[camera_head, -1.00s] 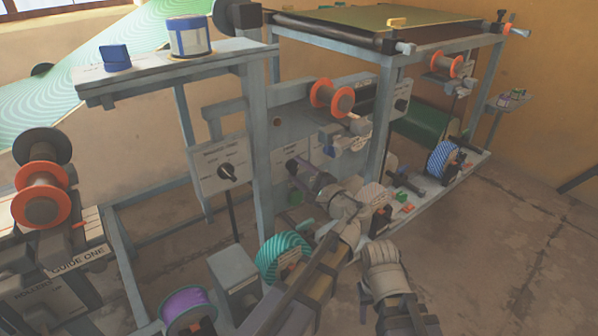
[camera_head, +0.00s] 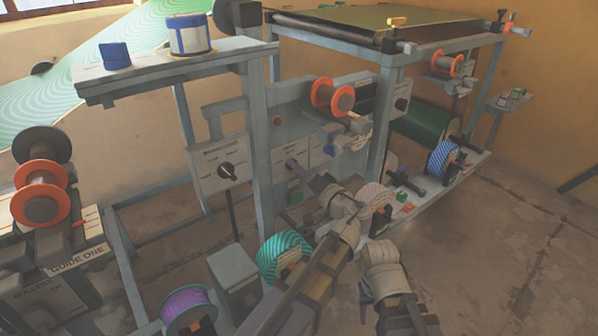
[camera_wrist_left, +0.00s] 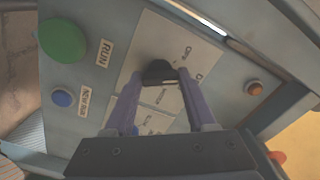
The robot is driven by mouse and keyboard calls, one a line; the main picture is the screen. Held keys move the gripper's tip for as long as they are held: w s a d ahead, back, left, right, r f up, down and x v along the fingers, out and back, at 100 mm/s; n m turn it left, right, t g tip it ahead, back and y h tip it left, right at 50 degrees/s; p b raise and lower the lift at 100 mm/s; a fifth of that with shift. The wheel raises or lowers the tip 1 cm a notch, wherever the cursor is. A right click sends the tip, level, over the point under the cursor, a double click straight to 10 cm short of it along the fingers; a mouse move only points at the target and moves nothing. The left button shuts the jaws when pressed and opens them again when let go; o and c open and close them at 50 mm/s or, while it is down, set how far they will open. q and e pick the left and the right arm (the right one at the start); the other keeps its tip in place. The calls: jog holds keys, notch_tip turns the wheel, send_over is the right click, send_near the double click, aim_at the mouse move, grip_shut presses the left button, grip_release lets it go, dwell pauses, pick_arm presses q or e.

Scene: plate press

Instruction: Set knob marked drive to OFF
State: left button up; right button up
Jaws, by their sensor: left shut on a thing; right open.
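A black knob (camera_wrist_left: 158,73) sits on a white label plate (camera_wrist_left: 140,48) in the left wrist view. The plate's lettering is sideways; one word looks like OFF, the rest is hard to read. My left gripper (camera_wrist_left: 160,78) has its purple fingers on both sides of the knob and is shut on it. In the head view my left gripper (camera_head: 295,168) reaches the grey panel, and its fingers hide the knob. My right gripper (camera_head: 364,296) hangs low at the lower middle, apart from the machine, and is open; its fingertips are mostly hidden.
Beside the knob are a green RUN button (camera_wrist_left: 62,41), a blue button (camera_wrist_left: 62,97) and a small orange-brown button (camera_wrist_left: 254,88). Another black knob (camera_head: 227,171) is on a plate to the left. An orange-flanged spool (camera_head: 332,97) sticks out above my left gripper.

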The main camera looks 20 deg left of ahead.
pick_arm(q)
jog(key=n, duration=0.5)
jog(key=shift+f+n, duration=0.1)
jog(key=shift+n, duration=0.2)
dwell(0.4)
jog(key=o, duration=1.4)
jog(key=shift+c, duration=0.2)
pick_arm(e)
jog(key=shift+d, duration=0.1)
